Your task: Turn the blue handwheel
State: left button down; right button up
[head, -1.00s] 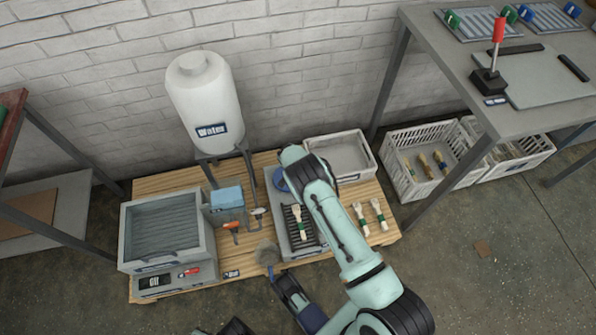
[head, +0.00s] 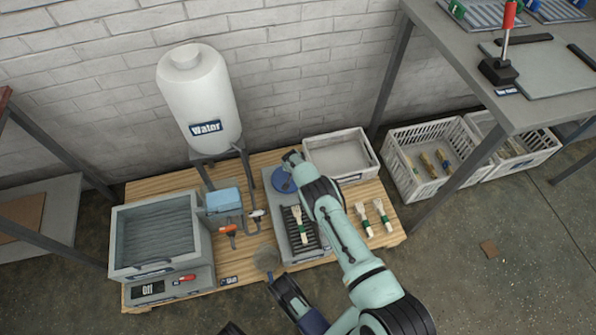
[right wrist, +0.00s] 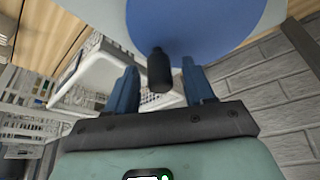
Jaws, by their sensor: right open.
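The blue handwheel (head: 284,180) lies flat at the back of the grey press (head: 280,222), partly covered by my right arm. In the right wrist view, the handwheel (right wrist: 190,25) is a large blue disc with a dark upright handle (right wrist: 160,70). My right gripper (right wrist: 162,85) is open, with one blue finger on each side of the handle; I cannot tell if either touches it. In the head view my right gripper (head: 291,160) is at the wheel. My left gripper (head: 273,278) is low in the middle, near a grey round piece (head: 266,258); its jaws are unclear.
A wooden spoon-like piece (head: 299,225) lies on the press, and two more (head: 373,218) lie to its right. A grey tray (head: 340,157) stands behind. A basin (head: 155,235), blue box (head: 223,200) and water tank (head: 200,100) are to the left.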

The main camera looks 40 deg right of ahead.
grip_shut()
jog(key=shift+w+d+n, duration=0.1)
jog(key=shift+n, duration=0.2)
jog(key=n, duration=0.1)
jog(key=w+n+t+y, duration=0.1)
jog(key=n, duration=0.1)
jog(key=shift+w+d, duration=0.15)
jog(key=shift+d, duration=0.15)
jog(key=shift+w+n+t+y, duration=0.15)
jog(key=shift+w+n+y, duration=0.1)
jog(key=shift+n, duration=0.4)
jog(key=shift+w+n+t+y, duration=0.15)
jog(key=shift+w+n+y, duration=0.1)
jog(key=shift+n, duration=0.4)
grip_release()
